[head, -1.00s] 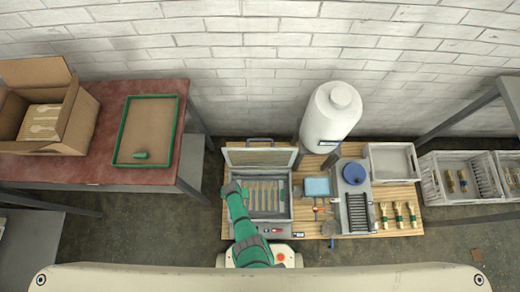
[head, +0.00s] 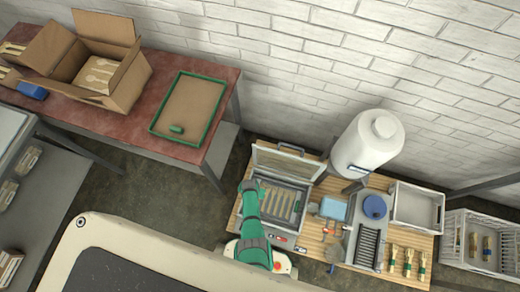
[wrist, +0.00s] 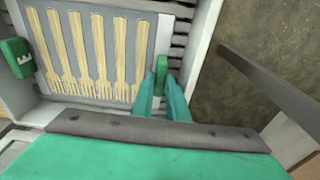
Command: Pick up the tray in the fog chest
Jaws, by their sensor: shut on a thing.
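The fog chest (head: 262,228) stands open on the wooden bench, its lid (head: 290,163) tilted up at the back. The grey tray (wrist: 150,11) lies inside with several pale wooden forks in a row; it also shows in the head view. It has a green grip (wrist: 160,75) on one side and another green grip (wrist: 18,60) on the opposite side. My gripper (wrist: 162,84) is shut on the near green grip, one finger on each side. In the head view my green arm covers the chest's left side and hides the fingertips.
A white tank (head: 368,147), a blue pad (head: 333,208), a grey machine with a blue round top (head: 374,207) and an empty bin (head: 418,206) crowd the bench. The red table (head: 130,125) at left holds a carton (head: 125,88) and a green-rimmed tray (head: 190,112).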

